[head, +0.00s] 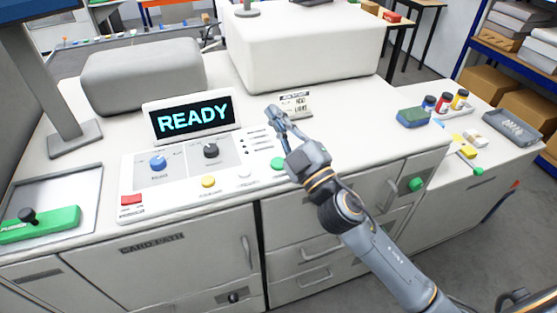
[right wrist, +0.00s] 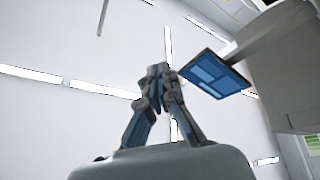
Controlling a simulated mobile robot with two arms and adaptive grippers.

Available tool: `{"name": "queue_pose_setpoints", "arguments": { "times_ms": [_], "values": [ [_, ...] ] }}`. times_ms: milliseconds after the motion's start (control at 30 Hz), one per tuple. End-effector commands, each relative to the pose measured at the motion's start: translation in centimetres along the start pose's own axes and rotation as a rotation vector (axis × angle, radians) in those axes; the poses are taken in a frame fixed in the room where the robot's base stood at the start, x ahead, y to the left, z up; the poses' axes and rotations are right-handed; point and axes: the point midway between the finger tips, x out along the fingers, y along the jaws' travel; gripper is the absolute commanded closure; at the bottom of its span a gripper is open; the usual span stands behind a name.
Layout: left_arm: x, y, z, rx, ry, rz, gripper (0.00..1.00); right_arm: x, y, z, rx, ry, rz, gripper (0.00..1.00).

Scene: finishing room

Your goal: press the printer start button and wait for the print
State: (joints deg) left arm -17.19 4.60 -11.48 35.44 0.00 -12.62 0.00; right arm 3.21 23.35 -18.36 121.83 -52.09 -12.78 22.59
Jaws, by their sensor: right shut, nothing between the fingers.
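The printer's control panel (head: 130,205) lies on the white console in the head view. Its display (head: 194,116) reads READY. A green button (head: 278,163) sits at the panel's right end, close to my right gripper's wrist in the picture. A yellow button (head: 208,181), a pale button (head: 244,173) and a red switch (head: 131,199) are also on the panel. My right gripper (head: 273,112) is shut and empty, in front of a small printed card (head: 295,102). In the right wrist view its fingers (right wrist: 158,70) point up toward the ceiling. My left gripper is not in view.
A blue knob (head: 158,163) and a black knob (head: 210,150) stand on the panel. Bottles, a sponge and a grey tray (head: 512,127) lie on the right counter. A blue screen (right wrist: 215,75) shows in the wrist view.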

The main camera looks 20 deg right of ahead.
Motion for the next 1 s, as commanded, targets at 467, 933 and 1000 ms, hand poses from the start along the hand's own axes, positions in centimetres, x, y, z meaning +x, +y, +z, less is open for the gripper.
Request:
{"name": "queue_pose_setpoints", "arguments": {
  "times_ms": [467, 933, 1000],
  "values": [
    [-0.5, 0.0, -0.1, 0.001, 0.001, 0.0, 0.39, 1.4, -6.0, -2.2, -1.129, 0.7, -0.92, 1.0],
    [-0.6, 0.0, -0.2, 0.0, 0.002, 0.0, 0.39, 1.2, -1.4, 5.5, -1.365, 0.464, -1.232, 1.0],
    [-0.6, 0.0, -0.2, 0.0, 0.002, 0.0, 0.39, 1.2, -1.5, 5.5, -1.365, 0.466, -1.231, 1.0]
  ]
}}
